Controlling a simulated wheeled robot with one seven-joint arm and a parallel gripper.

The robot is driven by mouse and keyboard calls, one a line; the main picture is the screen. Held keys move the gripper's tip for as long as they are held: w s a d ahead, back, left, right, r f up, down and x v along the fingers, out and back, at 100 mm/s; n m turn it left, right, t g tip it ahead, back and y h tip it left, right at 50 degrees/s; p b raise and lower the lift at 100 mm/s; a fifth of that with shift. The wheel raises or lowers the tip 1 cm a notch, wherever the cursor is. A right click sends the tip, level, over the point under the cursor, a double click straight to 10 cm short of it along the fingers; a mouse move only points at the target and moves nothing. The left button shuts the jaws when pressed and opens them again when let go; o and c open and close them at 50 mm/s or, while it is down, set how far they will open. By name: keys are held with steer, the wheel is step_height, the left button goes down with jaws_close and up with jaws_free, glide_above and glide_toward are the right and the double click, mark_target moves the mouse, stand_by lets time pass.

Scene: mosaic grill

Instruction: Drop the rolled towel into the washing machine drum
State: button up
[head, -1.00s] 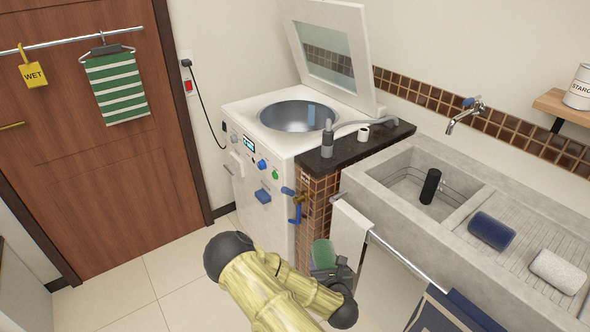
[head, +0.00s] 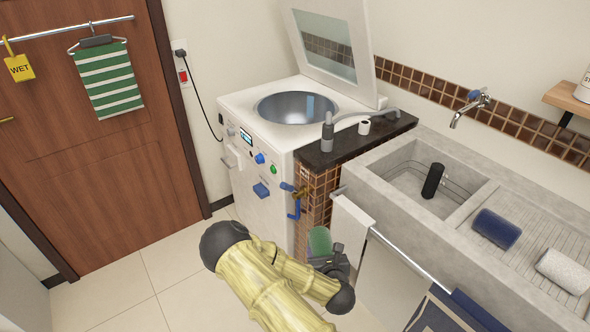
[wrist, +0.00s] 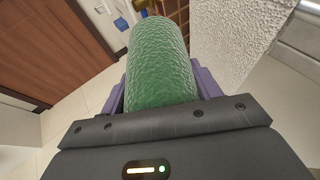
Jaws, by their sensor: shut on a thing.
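A green rolled towel (head: 320,242) is held in my gripper (head: 328,258), low in front of the tiled counter side. In the wrist view the green rolled towel (wrist: 160,65) fills the space between the purple fingers of my gripper (wrist: 160,92), which is shut on it. The washing machine (head: 262,168) stands ahead and to the left of my gripper, its top lid (head: 335,45) raised. Its round metal drum (head: 297,108) is open at the top, well above the height of my gripper. The bottom of the drum is hidden.
A dark counter (head: 350,145) with a grey hose-like fitting stands right of the machine. A white cloth (head: 350,228) hangs on the rail near my gripper. Floor at left is clear.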

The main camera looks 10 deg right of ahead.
steer(key=shift+s, duration=0.1)
steer(key=shift+d, duration=0.2)
steer(key=s+f, duration=0.4)
steer(key=f, duration=0.1)
steer(key=shift+s+f, duration=0.2)
steer(key=shift+a, duration=0.1)
stand_by(0.3)
